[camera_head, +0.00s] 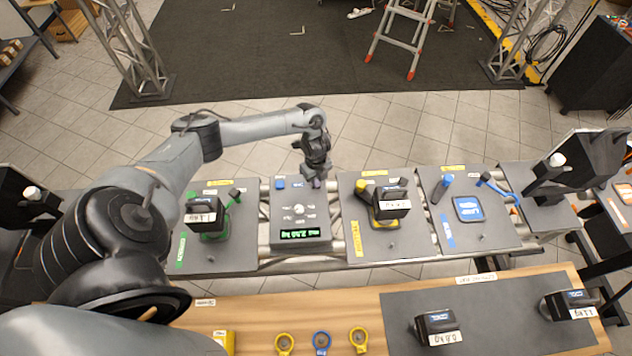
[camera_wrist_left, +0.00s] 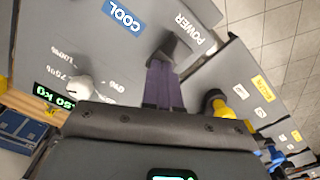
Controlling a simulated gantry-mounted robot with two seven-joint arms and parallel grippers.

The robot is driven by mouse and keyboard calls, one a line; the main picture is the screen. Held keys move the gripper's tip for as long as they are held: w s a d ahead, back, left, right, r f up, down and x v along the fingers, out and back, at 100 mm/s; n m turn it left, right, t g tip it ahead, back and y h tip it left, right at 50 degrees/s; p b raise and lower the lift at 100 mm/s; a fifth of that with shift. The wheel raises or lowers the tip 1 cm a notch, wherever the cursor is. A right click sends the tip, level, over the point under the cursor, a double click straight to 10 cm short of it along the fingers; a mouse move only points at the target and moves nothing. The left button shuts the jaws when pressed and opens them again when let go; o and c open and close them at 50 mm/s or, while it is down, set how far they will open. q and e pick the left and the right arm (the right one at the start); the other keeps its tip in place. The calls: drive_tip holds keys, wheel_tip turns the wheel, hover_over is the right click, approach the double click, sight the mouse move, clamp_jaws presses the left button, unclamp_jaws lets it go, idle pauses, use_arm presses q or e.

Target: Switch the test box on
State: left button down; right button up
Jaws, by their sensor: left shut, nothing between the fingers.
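The test box (camera_head: 284,215) is a grey panel in the middle of the rail, with a lit green display (camera_head: 300,233), a round white knob (camera_head: 299,209) and a blue COOL label (camera_head: 280,183). My left gripper (camera_head: 317,184) is shut and empty over the panel's far right corner. In the left wrist view its fingers (camera_wrist_left: 162,75) point at a dark part (camera_wrist_left: 176,48) beside the POWER label (camera_wrist_left: 193,28). I cannot tell whether they touch it or how the switch is set. The knob (camera_wrist_left: 78,88) and display (camera_wrist_left: 54,97) also show there. My right gripper is not in view.
Grey panels flank the box: one with a green fixture (camera_head: 215,228) at left, one with a yellow fixture (camera_head: 388,218) at right, then a blue one (camera_head: 467,208). On the wooden table (camera_head: 365,305) lie yellow and blue rings and black weight blocks (camera_head: 437,325).

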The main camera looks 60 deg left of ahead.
use_arm(q)
drive_tip(key=shift+r, duration=0.15)
wheel_tip(320, 180, up, 7)
drive_tip(key=p, duration=0.6)
drive_tip(key=shift+p, duration=0.4)
